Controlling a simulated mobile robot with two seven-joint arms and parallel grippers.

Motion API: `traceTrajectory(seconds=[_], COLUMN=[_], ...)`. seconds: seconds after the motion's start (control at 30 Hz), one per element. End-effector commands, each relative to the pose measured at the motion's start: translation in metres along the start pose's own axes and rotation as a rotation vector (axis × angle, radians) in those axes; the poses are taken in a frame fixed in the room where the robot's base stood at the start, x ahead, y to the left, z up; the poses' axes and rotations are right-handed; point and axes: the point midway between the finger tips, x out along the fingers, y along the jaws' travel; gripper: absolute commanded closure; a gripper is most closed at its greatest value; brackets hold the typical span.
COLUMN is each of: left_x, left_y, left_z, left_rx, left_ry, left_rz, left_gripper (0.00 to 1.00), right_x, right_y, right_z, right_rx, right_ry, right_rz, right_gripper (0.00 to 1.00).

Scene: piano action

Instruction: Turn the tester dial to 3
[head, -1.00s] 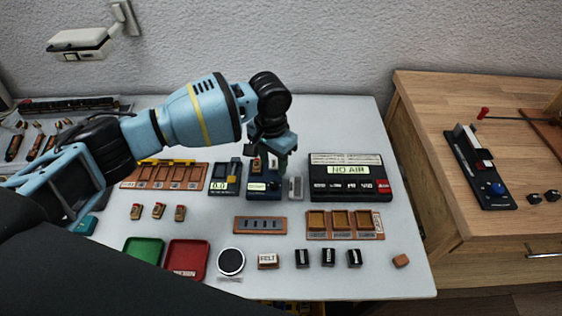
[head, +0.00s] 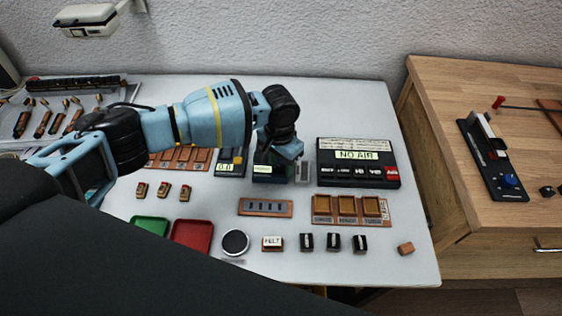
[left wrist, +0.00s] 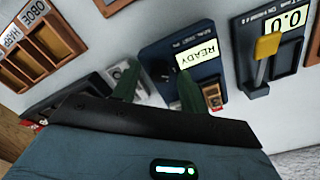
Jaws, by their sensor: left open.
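The tester (head: 272,180) is a dark blue box on the white table, partly hidden by my left arm in the head view. In the left wrist view, the tester (left wrist: 160,52) has a lit display (left wrist: 196,57) reading READY. A small dark round part (left wrist: 167,74), perhaps the dial, shows between my fingers; its setting is unreadable. My left gripper (head: 284,160) is over the tester's right part. In the left wrist view, the left gripper (left wrist: 158,82) is open, with dark green fingers at the tester face; contact cannot be told. My right gripper is out of view.
A black NO AIR unit (head: 358,165) stands right of the tester. A meter reading 0.0 (left wrist: 275,45) stands on its other side. A small grey block (head: 302,172) is close by. Trays and small blocks occupy the front; the table behind is clear.

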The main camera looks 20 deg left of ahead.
Motion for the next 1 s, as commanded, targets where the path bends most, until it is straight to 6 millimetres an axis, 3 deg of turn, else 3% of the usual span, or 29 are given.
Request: traceTrajectory(seconds=[0.2,0.53,1.0], left_x=[0.0,0.0,-0.001], left_y=[0.0,0.0,0.001], left_z=[0.0,0.0,0.0], left_rx=[0.0,0.0,0.112], left_ry=[0.0,0.0,-0.001], left_rz=[0.0,0.0,0.001], left_gripper=[0.57,1.0,1.0], right_x=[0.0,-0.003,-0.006], right_y=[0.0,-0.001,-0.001], right_z=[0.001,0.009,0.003], right_rx=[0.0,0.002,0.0], right_ry=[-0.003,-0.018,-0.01], right_rz=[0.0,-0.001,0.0], right_gripper=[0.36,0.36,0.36])
